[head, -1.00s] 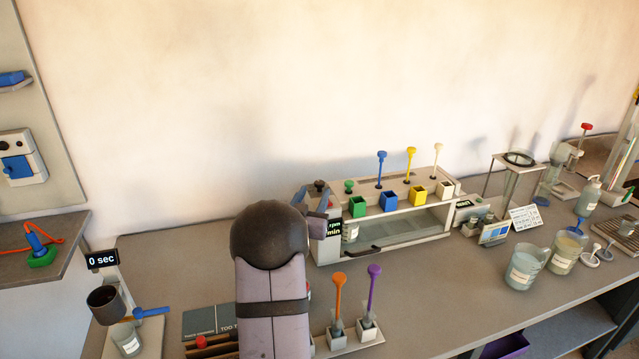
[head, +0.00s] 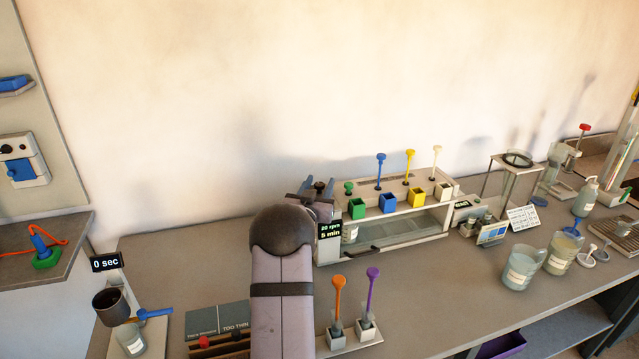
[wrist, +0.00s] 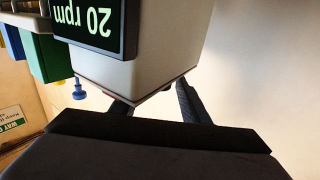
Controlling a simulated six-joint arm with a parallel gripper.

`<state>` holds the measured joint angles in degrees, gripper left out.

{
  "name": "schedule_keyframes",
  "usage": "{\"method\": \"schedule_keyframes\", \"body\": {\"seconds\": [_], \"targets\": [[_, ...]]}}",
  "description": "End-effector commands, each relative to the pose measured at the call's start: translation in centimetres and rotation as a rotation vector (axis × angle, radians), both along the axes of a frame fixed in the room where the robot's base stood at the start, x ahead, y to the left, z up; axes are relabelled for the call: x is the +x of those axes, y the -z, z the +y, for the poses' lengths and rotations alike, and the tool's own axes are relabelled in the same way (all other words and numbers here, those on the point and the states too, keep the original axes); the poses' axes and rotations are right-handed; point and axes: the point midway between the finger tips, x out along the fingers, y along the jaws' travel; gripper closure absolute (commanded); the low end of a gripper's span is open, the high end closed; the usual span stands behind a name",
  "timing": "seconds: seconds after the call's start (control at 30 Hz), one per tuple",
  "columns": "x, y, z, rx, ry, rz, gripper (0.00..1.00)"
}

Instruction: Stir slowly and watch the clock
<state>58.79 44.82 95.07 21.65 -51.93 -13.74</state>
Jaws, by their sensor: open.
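The stirring machine (head: 400,243) is a pale bench unit with a clear-fronted trough. Its display (head: 329,230) reads 20 rpm and 5 min; the wrist view shows the display (wrist: 92,22) upside down with 20 rpm. A dark knob (head: 320,186) stands on the machine's left end. My gripper (head: 318,182) is open at that end, its fingers on either side of the knob in the head view. In the wrist view my fingers (wrist: 152,102) are apart beside the pale housing; the knob's contact is hidden. A labelled beaker (head: 350,233) sits inside the left end.
Orange (head: 338,298) and purple (head: 371,293) tools stand in front. A 0 sec display (head: 107,262) is at left by a dark cup (head: 111,304). Beakers (head: 524,268) stand right.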

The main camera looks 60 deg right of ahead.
Motion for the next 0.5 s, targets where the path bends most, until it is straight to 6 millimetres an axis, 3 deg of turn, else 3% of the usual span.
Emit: {"method": "schedule_keyframes", "body": {"seconds": [0.27,0.43,0.5], "targets": [[0.00,0.03,-0.11,0.000,0.000,0.000,0.58],[0.00,0.01,-0.10,0.000,0.000,0.000,0.94],[0.00,0.00,-0.10,0.000,0.000,0.000,0.98]]}}
